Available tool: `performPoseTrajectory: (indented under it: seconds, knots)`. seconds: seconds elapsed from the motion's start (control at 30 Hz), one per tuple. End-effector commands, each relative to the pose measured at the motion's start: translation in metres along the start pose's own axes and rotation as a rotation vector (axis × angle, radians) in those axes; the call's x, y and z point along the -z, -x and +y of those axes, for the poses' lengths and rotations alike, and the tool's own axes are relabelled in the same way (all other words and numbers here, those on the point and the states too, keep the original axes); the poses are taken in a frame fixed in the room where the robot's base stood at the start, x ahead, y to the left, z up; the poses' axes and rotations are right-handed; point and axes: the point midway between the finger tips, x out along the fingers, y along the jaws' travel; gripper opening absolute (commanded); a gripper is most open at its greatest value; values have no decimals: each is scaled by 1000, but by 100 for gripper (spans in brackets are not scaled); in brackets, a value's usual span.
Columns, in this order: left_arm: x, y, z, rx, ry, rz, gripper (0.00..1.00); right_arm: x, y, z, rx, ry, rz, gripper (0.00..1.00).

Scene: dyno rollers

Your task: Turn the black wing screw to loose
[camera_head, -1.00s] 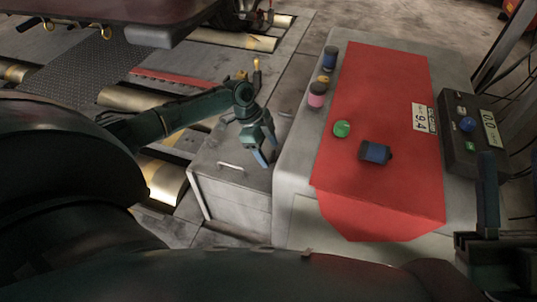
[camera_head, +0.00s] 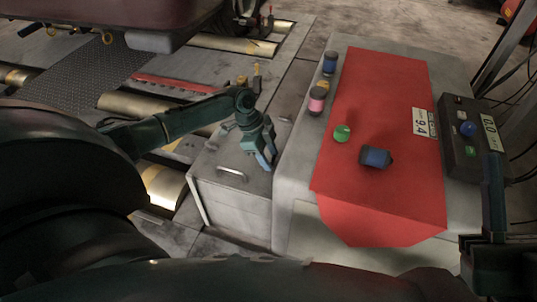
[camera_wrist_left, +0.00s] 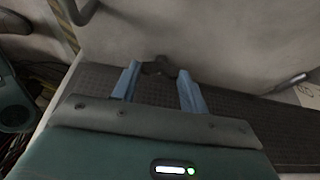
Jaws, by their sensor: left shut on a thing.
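The black wing screw (camera_wrist_left: 158,67) shows in the left wrist view as a small dark two-lobed piece between my left fingertips, at the grey surface. My left gripper (camera_head: 268,158) is beside the near face of the grey cabinet (camera_head: 283,205) in the head view, over the lower grey box. It also shows in the left wrist view (camera_wrist_left: 160,76), with its two blue fingers on either side of the screw, shut on it. In the head view the gripper hides the screw. My right gripper (camera_head: 494,205) is partly in view at the right edge; its opening cannot be made out.
The lower grey box (camera_head: 232,186) with a handle stands left of the cabinet. A red panel (camera_head: 385,110) lies on the cabinet top with a blue-black knob (camera_head: 375,157) and a green knob (camera_head: 342,133). A black control box (camera_head: 466,155) is at right. Rollers (camera_head: 150,104) lie at left.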

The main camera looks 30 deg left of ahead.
Motion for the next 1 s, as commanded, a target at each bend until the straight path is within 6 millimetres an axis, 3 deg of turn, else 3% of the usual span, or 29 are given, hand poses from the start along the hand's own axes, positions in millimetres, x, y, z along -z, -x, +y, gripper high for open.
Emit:
performPoseTrajectory:
  seconds: [0.23,0.3,0.63,1.0]
  knots:
    - [1,2,1,12,33,0,21,0,-2,1,-3,-25,-39,36]
    - [2,3,2,21,59,0,21,-13,6,-4,-16,-78,-122,36]
    - [4,6,5,113,287,1,21,-39,42,-32,-55,-305,-492,36]
    - [5,4,8,240,594,1,21,-36,45,-21,-32,-145,-555,36]
